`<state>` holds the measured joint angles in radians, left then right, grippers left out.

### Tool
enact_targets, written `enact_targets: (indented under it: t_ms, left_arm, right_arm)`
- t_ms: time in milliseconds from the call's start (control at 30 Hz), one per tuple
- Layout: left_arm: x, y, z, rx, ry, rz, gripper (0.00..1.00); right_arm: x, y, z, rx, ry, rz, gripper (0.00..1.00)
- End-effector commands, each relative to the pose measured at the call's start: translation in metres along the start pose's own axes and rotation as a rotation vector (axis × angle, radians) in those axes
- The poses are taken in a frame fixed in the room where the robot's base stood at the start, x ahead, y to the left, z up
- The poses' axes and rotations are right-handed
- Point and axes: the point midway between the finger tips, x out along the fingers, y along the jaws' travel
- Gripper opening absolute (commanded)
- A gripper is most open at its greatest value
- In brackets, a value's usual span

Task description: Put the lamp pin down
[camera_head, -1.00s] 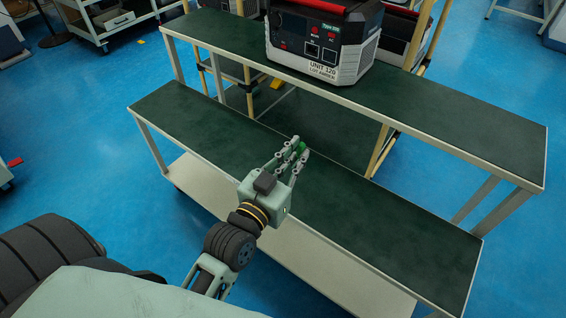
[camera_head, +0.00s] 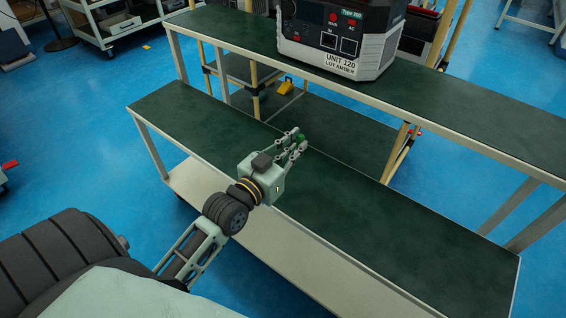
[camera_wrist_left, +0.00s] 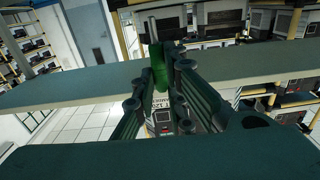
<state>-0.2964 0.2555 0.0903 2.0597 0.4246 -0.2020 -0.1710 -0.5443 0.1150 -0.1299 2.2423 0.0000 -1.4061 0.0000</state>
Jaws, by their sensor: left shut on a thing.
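The lamp pin (camera_wrist_left: 158,68) is a green piece with a thin metal tip, seen between the fingers in the left wrist view. It shows as a small green spot in the head view (camera_head: 301,137). My left gripper (camera_head: 297,145) is shut on it, and the fingers also show in the left wrist view (camera_wrist_left: 160,85). The gripper holds the pin above the lower green shelf (camera_head: 400,235), near its back edge. Whether the pin touches anything below is not clear. My right gripper is not in view.
Yellow rack posts (camera_head: 254,90) stand behind the bench. The lower shelf is bare on both sides of my left gripper.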

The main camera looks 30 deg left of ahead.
Motion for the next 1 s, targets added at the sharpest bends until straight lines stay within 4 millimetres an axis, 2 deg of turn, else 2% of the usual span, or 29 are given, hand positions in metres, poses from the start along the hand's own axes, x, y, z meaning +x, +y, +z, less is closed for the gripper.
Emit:
enact_targets:
  t_ms: [33,100,300,433,567,667,1000]
  left_arm:
    - [-0.001,-0.009,0.009,0.005,-0.003,0.000,0.00]
    - [-0.003,-0.018,0.014,0.004,-0.001,0.001,0.00]
    - [-0.005,-0.031,0.021,0.000,0.000,0.000,0.00]
    - [-0.005,-0.032,0.028,-0.002,-0.001,0.000,0.00]
    - [-0.005,-0.032,0.049,-0.001,-0.002,0.000,0.00]
    - [-0.005,-0.032,0.061,0.000,-0.002,0.000,0.00]
    - [-0.005,-0.031,0.062,0.000,0.001,0.000,0.00]
  right_arm:
    - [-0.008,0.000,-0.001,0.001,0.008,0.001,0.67]
    - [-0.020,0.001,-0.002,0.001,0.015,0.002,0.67]
    - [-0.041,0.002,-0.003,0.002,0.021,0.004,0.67]
    - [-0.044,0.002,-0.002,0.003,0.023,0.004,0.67]
    - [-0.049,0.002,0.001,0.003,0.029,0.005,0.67]
    - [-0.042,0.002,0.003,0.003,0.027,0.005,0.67]
    - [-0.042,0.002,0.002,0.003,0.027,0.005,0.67]
